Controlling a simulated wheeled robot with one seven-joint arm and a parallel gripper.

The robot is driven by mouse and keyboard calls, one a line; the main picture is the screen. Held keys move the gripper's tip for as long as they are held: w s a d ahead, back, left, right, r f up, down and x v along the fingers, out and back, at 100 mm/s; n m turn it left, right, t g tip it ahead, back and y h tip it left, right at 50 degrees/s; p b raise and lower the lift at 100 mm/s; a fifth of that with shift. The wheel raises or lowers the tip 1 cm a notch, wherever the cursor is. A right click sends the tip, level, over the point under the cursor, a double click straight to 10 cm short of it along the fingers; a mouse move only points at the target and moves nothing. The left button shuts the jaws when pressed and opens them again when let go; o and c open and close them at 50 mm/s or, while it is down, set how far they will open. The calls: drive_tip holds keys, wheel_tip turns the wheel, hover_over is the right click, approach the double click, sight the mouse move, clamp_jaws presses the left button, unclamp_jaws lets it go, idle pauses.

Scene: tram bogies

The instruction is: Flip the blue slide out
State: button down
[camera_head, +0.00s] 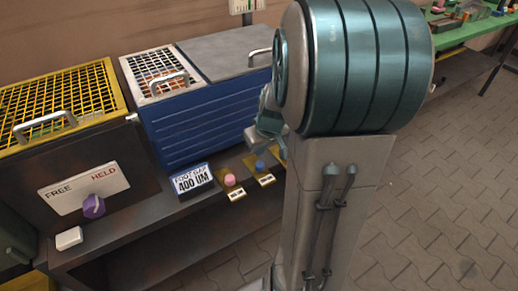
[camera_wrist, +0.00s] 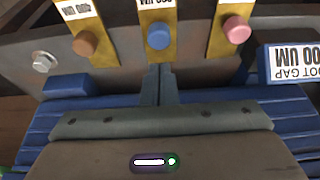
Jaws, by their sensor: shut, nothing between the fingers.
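The blue slide shows as a round blue knob (camera_wrist: 159,36) on a yellow plate, at the top middle of the wrist view. In the head view the blue knob (camera_head: 260,165) is on the front ledge, with a small white label in front of it. My gripper (camera_wrist: 160,70) is shut and empty. Its fingertips point at the blue knob's plate and appear just short of the knob; contact cannot be told. In the head view my arm partly hides the gripper, which hangs close above the ledge near the blue knob.
A pink knob (camera_wrist: 236,29) and an orange knob (camera_wrist: 86,42) sit on similar plates either side. A foot gap sign (camera_head: 192,181) stands left of the pink one. A blue box (camera_head: 200,120) rises behind the ledge. A purple dial (camera_head: 93,206) is further left.

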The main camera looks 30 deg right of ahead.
drive_tip(key=p+v, duration=0.2)
drive_tip(key=v, duration=0.3)
drive_tip(key=shift+a+r, duration=0.15)
drive_tip(key=shift+r, duration=0.1)
drive_tip(key=s+a+r+p, duration=0.4)
drive_tip(key=r+p, duration=0.2)
drive_tip(key=r, duration=0.2)
drive_tip(key=s+a+r+p, duration=0.4)
drive_tip(key=a+r+p, duration=0.1)
drive_tip(key=r, duration=0.3)
drive_tip(key=s+a+r+g+p, duration=0.1)
drive_tip(key=s+a+r+p, duration=0.3)
drive_tip(key=r+p, duration=0.3)
drive_tip(key=shift+s+a+r+m, duration=0.3)
drive_tip(key=shift+s+a+r, duration=0.05)
drive_tip(key=shift+r, duration=0.15)
drive_tip(key=shift+d, duration=0.15)
